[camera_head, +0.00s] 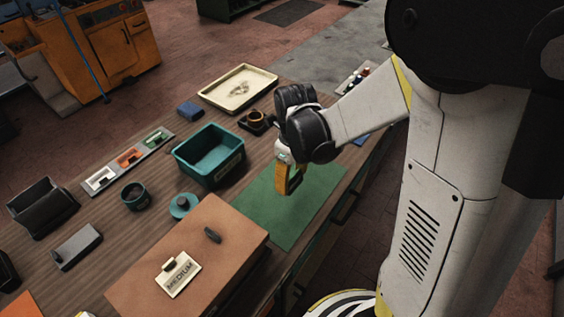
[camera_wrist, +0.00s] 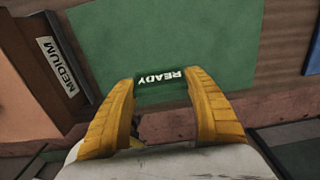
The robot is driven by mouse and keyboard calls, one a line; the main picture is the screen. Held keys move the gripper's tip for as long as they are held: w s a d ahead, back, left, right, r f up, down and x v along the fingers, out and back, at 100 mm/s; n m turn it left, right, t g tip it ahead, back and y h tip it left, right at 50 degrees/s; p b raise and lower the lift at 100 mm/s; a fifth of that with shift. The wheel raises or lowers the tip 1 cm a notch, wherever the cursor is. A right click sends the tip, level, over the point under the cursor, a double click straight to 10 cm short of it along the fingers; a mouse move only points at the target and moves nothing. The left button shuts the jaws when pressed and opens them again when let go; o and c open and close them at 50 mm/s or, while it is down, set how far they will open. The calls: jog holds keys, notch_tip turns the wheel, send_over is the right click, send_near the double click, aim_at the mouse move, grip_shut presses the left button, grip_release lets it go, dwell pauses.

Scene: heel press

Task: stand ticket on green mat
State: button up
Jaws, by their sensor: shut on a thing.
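My gripper (camera_head: 290,187) reaches down over the green mat (camera_head: 265,222) on the workbench. In the wrist view, my gripper's yellow fingers (camera_wrist: 165,92) are shut on the ticket (camera_wrist: 160,78), a small dark green piece with white READY lettering. The lettering appears upside down in that view. The mat (camera_wrist: 150,35) fills the background behind the ticket. In the head view the fingers hide the ticket. I cannot tell whether its lower edge touches the mat or is just above it.
A brown box (camera_head: 205,235) with a MEDIUM card (camera_head: 178,274) stands left of the mat. A teal bin (camera_head: 211,155), a cream tray (camera_head: 239,88) and a teal lid (camera_head: 183,206) are farther back. A rack (camera_head: 128,160) with several coloured pieces lies at left. The mat around my gripper is clear.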

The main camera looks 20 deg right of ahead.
jog(key=w+f, duration=0.1)
jog(key=w+d+f, duration=0.1)
jog(key=w, duration=0.1)
jog(key=shift+w+f+b, duration=0.15)
jog(key=shift+f+b, duration=0.8)
jog(key=shift+f, duration=1.05)
jog(key=shift+f, duration=0.15)
jog(key=o, duration=0.8)
